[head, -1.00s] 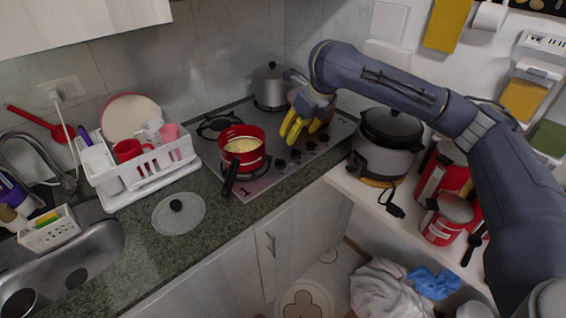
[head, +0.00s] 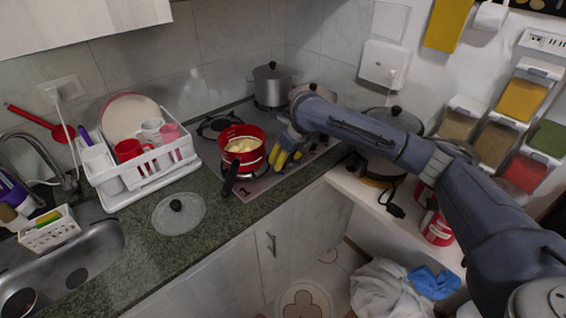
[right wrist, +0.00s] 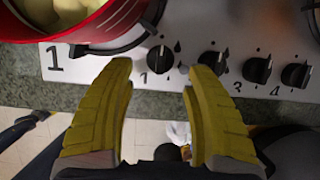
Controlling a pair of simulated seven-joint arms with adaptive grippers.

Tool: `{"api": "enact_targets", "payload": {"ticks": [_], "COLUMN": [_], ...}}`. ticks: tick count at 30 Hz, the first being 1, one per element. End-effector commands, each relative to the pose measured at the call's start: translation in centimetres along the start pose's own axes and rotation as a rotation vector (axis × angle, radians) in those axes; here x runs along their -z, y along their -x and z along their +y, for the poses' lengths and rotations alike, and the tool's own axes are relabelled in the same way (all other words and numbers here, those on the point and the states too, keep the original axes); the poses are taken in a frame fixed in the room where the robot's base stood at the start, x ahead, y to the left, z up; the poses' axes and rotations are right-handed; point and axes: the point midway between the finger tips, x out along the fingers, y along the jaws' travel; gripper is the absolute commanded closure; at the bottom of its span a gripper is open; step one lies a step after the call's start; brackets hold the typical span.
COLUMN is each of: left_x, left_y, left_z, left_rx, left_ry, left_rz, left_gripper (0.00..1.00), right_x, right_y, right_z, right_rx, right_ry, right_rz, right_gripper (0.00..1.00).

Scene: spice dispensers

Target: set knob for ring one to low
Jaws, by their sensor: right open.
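The knob for ring one (right wrist: 160,58) is black and sits on the silver stove panel (right wrist: 110,66), just right of a large printed 1. My right gripper (right wrist: 157,76) is open, with its yellow fingers on either side of this knob in the right wrist view. I cannot tell whether they touch it. In the head view the right gripper (head: 284,158) is at the stove's front, right of the red pot (head: 243,149), and hides the knobs near it. My left gripper is not in view.
More black knobs (right wrist: 258,70) stand to the right. A glass lid (head: 178,214) lies on the counter. A grey pot (head: 272,86) is at the back.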

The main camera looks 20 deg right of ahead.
Motion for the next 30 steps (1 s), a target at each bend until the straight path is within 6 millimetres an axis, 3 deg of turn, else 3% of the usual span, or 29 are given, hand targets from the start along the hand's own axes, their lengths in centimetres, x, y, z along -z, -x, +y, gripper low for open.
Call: {"api": "enact_targets", "payload": {"ticks": [9, 22, 30], "left_x": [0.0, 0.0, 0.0], "left_y": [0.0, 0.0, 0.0], "left_z": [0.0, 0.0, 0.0], "left_rx": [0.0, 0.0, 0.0], "left_ry": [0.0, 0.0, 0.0], "left_rz": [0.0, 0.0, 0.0], "left_gripper": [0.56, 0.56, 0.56], "right_x": [0.0, 0.0, 0.0], "right_y": [-2.5, -2.9, -2.8], "right_z": [0.0, 0.0, 0.0], "right_rx": [-0.001, 0.0, 0.0], "right_ry": [-0.001, 0.0, 0.0], "right_rz": [0.0, 0.0, 0.0], "right_gripper": [0.47, 0.47, 0.78]}}
